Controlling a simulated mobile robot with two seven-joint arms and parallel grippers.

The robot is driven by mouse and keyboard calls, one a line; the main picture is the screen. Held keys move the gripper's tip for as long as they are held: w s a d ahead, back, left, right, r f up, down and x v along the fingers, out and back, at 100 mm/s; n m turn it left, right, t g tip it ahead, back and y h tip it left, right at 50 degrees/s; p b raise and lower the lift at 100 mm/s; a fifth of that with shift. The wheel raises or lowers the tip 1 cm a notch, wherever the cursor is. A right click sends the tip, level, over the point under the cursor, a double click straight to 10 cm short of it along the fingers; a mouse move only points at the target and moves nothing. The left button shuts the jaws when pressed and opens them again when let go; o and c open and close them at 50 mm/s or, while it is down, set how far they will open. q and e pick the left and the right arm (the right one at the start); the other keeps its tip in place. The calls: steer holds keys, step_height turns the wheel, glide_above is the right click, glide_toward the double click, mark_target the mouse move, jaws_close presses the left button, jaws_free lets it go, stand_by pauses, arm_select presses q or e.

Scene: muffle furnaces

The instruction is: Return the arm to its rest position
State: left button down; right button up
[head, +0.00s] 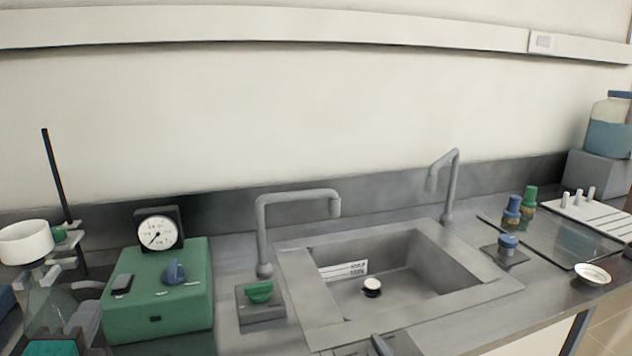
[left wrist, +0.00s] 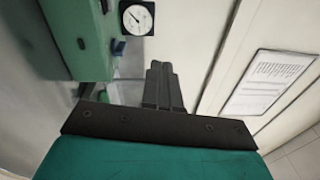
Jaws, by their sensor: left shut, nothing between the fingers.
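My left gripper (left wrist: 161,66) shows in the left wrist view with its two dark fingers together and nothing between them. Its dark mounting plate and teal body fill the lower part of that view. In the head view a teal and dark piece shows at the bottom left edge, apparently part of my left arm, but no fingers can be made out there. My right gripper is not seen in either view.
A green box (head: 160,295) with a gauge (head: 158,232) stands right of a retort stand (head: 57,180) and glassware. A sink (head: 400,312) with two grey taps lies in the middle. Small bottles (head: 529,198) and a white dish (head: 592,275) stand at the right.

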arm_select(q)
steer(key=s+d+f+n+g, duration=0.1)
steer(key=s+f+n+g, duration=0.35)
steer(key=f, duration=0.25)
steer(key=s+d+f+n+g, duration=0.2)
steer(key=s+f+n+g, duration=0.25)
steer(key=f, duration=0.25)
steer(key=s+d+f+n+g+h, duration=0.55)
steer(key=s+d, duration=0.25)
steer(key=s, duration=0.2)
steer(key=w+d+f+t+b, duration=0.1)
steer(key=w+f+t+b, duration=0.1)
steer(key=f, duration=0.5)
steer(key=w+d+f+t+b, duration=0.2)
steer(key=w+f+t, duration=0.3)
steer(key=f, duration=0.2)
steer(key=shift+f+h+b, duration=0.15)
steer(key=shift+h+b, duration=0.2)
steer(key=shift+h, duration=0.1)
steer(key=shift+w+d+m+t, duration=0.1)
steer(key=shift+m+t, duration=0.15)
